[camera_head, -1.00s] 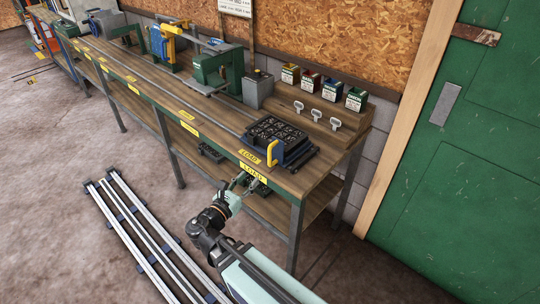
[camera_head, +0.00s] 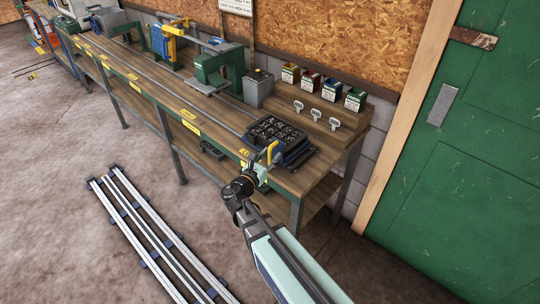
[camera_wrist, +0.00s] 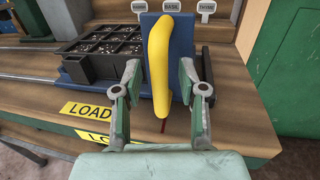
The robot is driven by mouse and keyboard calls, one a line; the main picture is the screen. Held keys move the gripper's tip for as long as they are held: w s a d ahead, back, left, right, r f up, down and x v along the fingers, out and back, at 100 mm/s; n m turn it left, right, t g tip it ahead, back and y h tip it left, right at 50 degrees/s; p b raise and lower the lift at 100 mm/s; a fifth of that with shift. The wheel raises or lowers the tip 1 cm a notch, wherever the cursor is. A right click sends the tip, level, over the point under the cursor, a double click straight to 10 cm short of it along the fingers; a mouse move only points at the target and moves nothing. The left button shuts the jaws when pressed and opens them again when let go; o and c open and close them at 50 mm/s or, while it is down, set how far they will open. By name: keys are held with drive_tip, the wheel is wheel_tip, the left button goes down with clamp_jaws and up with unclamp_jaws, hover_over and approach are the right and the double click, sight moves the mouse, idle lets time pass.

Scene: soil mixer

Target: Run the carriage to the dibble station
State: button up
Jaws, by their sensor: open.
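The carriage (camera_head: 298,160) is blue and sits at the near right end of the bench rails, by a LOAD label. It carries a black cell tray (camera_head: 272,128) filled with dark soil, which also shows in the wrist view (camera_wrist: 98,62). Its upright yellow handle (camera_head: 273,152) stands at the front. My gripper (camera_head: 264,168) is at the handle. In the wrist view, the open fingers (camera_wrist: 160,80) are on either side of the yellow handle (camera_wrist: 158,50), with gaps showing. Which station is the dibble station I cannot read.
Along the rails to the left stand a green arch frame (camera_head: 219,70), a blue machine with a yellow part (camera_head: 168,48) and more stations. A grey box (camera_head: 258,90) and small seed boxes stand behind the carriage. Floor rails (camera_head: 150,230) lie before the bench.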

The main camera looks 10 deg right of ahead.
clamp_jaws()
drive_tip(key=w+a+b, duration=0.1)
drive_tip(key=w+a, duration=0.7)
drive_tip(key=w, duration=0.4)
drive_tip(key=w+a, duration=0.8)
drive_tip(key=w, duration=0.4)
drive_tip(key=w+a+b, duration=0.1)
drive_tip(key=w+a, duration=0.8)
drive_tip(key=w, duration=0.3)
drive_tip(key=shift+a+b, duration=0.1)
drive_tip(key=shift+b, duration=0.2)
unclamp_jaws()
